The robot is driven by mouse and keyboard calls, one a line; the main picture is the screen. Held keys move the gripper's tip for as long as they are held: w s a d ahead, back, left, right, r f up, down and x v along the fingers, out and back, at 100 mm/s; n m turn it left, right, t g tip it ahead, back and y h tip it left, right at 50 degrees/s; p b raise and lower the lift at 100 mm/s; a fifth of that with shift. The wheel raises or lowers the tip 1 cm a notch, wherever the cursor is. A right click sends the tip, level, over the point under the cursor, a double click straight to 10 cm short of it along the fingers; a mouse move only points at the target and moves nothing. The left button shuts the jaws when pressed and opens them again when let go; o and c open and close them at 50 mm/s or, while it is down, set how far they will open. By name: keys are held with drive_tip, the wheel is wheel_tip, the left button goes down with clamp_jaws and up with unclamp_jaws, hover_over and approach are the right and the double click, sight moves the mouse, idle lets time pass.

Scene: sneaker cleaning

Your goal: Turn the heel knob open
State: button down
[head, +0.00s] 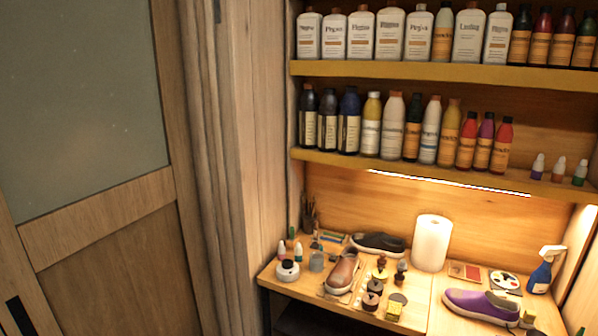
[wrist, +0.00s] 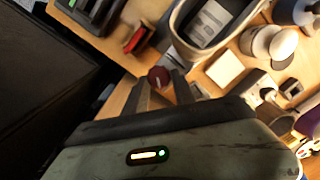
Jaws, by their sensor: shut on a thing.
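In the wrist view, a small dark red round knob (wrist: 158,76) sits between the fingertips of my gripper (wrist: 161,87). My gripper is shut on this knob, and the fingers hide part of it. Just beyond it is a shoe-like form with an open top (wrist: 180,38) and a pale label inside. Whether the knob is turned open or shut cannot be told. The head view shows a brown shoe (head: 343,271), a black shoe (head: 377,244) and a purple shoe (head: 481,303) on the bench. My gripper and the knob cannot be made out there.
A red item (wrist: 136,40) lies left of the knob in the wrist view, and pale round containers (wrist: 270,44) stand to the right. In the head view, a paper roll (head: 432,243) and a blue spray bottle (head: 543,270) stand on the bench (head: 424,296). Bottle-filled shelves (head: 440,72) hang above.

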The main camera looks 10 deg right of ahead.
drive_tip(key=shift+w+a+n+h, duration=0.25)
drive_tip(key=shift+w+n+h, duration=0.1)
drive_tip(key=shift+n, duration=0.55)
drive_tip(key=shift+d+n+g, duration=0.15)
drive_tip(key=shift+n+g, duration=0.15)
drive_tip(key=shift+n, duration=0.3)
drive_tip(key=shift+n+h, duration=0.45)
drive_tip(key=shift+n, duration=0.35)
drive_tip(key=shift+n+h, duration=0.3)
drive_tip(key=shift+n, duration=0.3)
drive_tip(key=c, duration=1.2)
unclamp_jaws()
drive_tip(key=shift+d+g, duration=0.1)
drive_tip(key=shift+g, duration=0.2)
drive_tip(key=shift+c, duration=0.2)
drive_tip(key=shift+s, duration=0.1)
wheel_tip(320, 180, up, 5)
drive_tip(key=p, duration=0.5)
drive_tip(key=shift+r, duration=0.15)
